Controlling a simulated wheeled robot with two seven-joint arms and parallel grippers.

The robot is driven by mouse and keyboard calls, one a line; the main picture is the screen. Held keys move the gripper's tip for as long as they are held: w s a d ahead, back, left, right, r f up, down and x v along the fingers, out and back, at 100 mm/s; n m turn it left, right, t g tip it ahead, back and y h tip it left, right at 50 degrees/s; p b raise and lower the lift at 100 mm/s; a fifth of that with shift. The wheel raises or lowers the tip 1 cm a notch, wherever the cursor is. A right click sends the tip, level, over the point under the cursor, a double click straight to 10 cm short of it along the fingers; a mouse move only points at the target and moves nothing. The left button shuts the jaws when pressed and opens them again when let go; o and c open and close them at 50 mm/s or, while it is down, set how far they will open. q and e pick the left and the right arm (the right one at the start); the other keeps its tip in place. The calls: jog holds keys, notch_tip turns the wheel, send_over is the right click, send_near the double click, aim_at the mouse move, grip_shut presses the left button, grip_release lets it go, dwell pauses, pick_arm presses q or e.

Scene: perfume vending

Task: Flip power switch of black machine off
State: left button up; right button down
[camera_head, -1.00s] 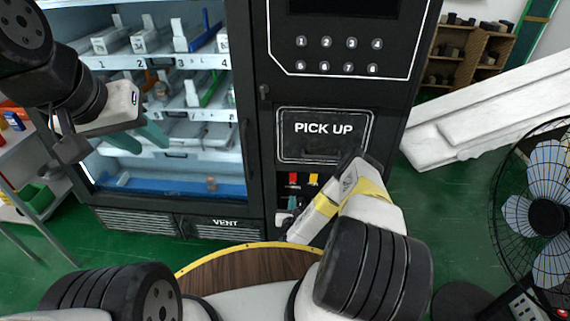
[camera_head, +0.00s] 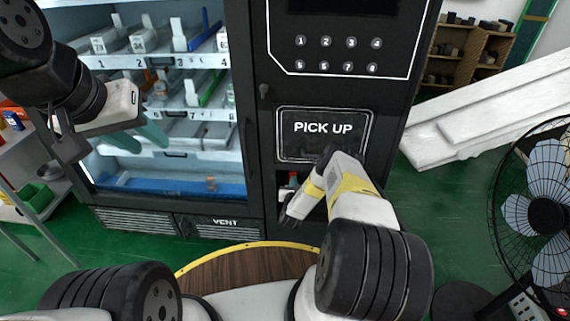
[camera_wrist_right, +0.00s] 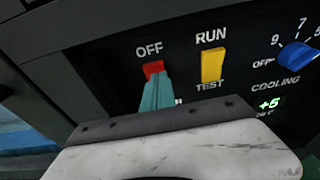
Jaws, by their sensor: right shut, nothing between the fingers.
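The black machine (camera_head: 262,140) with the PICK UP panel stands ahead in the head view. Its red switch (camera_wrist_right: 153,68), under the word OFF, shows in the right wrist view. My right gripper (camera_wrist_right: 156,92) is shut and empty, its teal fingertips at the lower edge of the red switch and overlapping it; I cannot tell whether they press it. In the head view my right forearm and wrist hide most of the switch area. My left gripper (camera_head: 139,138) is open and empty, in front of the glass display at the left.
A fan (camera_head: 546,215) stands at the right. Shelves (camera_head: 35,170) stand at the left.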

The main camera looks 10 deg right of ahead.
jog(key=shift+w+d, duration=0.1)
jog(key=shift+w, duration=0.25)
jog(key=shift+r, duration=0.1)
